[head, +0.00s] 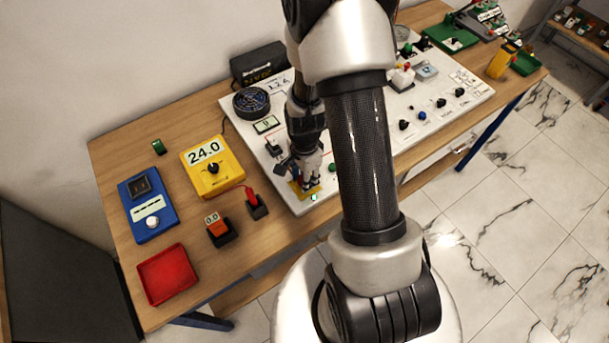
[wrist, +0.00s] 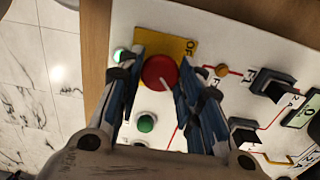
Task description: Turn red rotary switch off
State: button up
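The red rotary switch (wrist: 160,73) is a round red knob on a yellow plate (wrist: 181,46) marked "OF…", the rest of the label being hidden. My gripper (wrist: 160,70) is open, with one finger on each side of the red knob. The fingertips are very close to the knob's sides; I cannot tell whether they touch it. In the head view my gripper (head: 308,184) points down over the yellow plate (head: 311,194) at the white panel's near left corner, and hides the knob. A small green lamp (wrist: 121,55) beside the plate looks lit.
A green button (wrist: 146,123) sits close to my fingers. Black switches (wrist: 272,85) stand to the right on the white panel (head: 293,203). A yellow meter (head: 212,166), blue box (head: 148,205), red tray (head: 167,274) and small black-based devices (head: 257,204) are on the table to the left.

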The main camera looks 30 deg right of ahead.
jog(key=c, duration=0.4)
jog(key=shift+c, duration=0.2)
jog(key=shift+n, duration=0.4)
jog(key=n, duration=0.3)
jog(key=shift+b, duration=0.3)
jog(key=n, duration=0.4)
jog(key=n+b, duration=0.1)
jog(key=n, duration=0.4)
jog(key=shift+n, duration=0.4)
jog(key=n, duration=0.4)
jog(key=shift+n, duration=0.3)
jog(key=o, duration=1.1)
jog(key=shift+c, duration=0.2)
